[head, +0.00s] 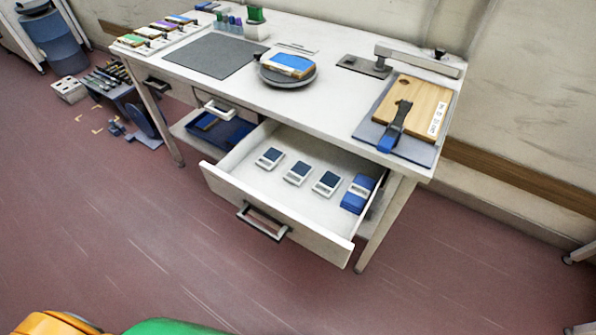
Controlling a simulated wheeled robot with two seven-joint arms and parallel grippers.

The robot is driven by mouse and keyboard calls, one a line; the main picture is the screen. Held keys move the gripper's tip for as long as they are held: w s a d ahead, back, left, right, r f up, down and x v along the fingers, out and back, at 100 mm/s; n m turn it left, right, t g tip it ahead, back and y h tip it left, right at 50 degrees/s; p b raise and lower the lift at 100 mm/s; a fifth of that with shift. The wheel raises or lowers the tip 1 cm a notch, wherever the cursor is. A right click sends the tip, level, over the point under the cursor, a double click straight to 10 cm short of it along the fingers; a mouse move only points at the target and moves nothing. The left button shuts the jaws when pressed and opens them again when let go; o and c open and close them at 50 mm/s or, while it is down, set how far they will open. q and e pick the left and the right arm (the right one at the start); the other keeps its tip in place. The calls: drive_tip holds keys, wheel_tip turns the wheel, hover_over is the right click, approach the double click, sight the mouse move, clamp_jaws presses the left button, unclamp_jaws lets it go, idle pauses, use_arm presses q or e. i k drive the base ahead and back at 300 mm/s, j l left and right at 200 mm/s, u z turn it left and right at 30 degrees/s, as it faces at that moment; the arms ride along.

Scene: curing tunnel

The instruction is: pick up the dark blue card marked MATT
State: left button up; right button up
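An open drawer (223,189) juts out from the front of a white workbench. Three small cards, each with a dark blue panel above a pale strip, lie in a row inside it: a left card (270,157), a middle card (298,172) and a right card (326,182). Their markings are too small to read, so I cannot tell which, if any, says MATT. A blue block-like item (356,194) with a pale label lies at the drawer's right end. Neither of my grippers is in view.
The drawer's black handle (263,222) faces open red floor. The bench top (330,105) carries a round turntable (287,77), a grey mat (215,56) and a wooden board (420,105). A tool crate (118,85) stands left of the bench.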

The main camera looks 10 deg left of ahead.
sight(273, 155)
drive_tip(key=i+j+z, duration=0.1)
drive_tip(key=j+z, duration=0.2)
drive_tip(key=j, duration=0.4)
drive_tip(key=j+z, duration=0.3)
drive_tip(key=j, duration=0.4)
